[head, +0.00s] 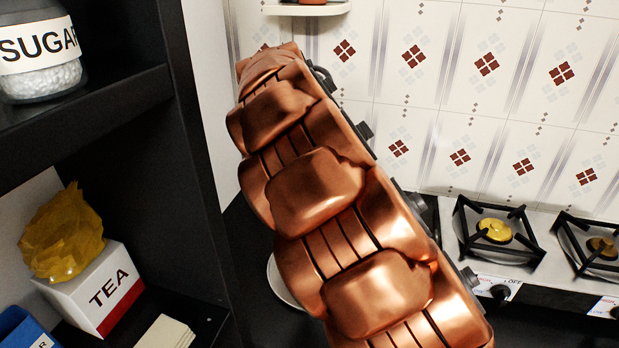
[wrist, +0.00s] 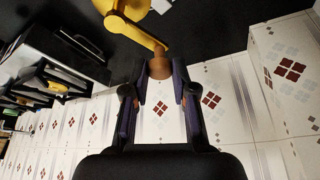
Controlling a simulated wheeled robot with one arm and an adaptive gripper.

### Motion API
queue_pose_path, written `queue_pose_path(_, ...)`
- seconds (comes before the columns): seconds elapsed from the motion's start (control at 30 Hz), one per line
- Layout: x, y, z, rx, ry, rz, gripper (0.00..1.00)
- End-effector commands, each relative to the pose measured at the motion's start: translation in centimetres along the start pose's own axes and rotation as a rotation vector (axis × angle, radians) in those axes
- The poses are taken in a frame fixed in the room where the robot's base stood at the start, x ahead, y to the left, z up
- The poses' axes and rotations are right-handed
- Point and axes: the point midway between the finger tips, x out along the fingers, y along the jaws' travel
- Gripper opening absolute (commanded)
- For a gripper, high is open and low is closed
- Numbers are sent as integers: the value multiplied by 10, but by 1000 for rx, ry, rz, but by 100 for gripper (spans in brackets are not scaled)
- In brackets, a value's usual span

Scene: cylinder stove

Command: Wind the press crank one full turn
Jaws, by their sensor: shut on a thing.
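In the wrist view, my gripper (wrist: 159,75) has its two dark fingers closed on the sides of a brown crank knob (wrist: 160,68). The knob sits at the end of a yellow crank arm (wrist: 138,34), which runs up and left to a yellow hub at the top edge. Most of the press is out of the frame. In the head view, my own copper-coloured arm fills the middle and hides the gripper, the crank and the press.
In the head view, a black shelf on the left holds a sugar jar (head: 40,60), a tea box (head: 95,290) and a yellow bag (head: 62,232). A stove with gas burners (head: 494,231) stands at the right before a tiled wall (head: 520,110). A white plate edge (head: 284,284) shows behind my arm.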

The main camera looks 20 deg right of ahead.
Motion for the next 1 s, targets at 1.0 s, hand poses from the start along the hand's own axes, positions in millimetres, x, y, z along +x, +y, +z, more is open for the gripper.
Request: queue_pose_path(1.0, 7, 27, -15, 593, -2, 249, 0)
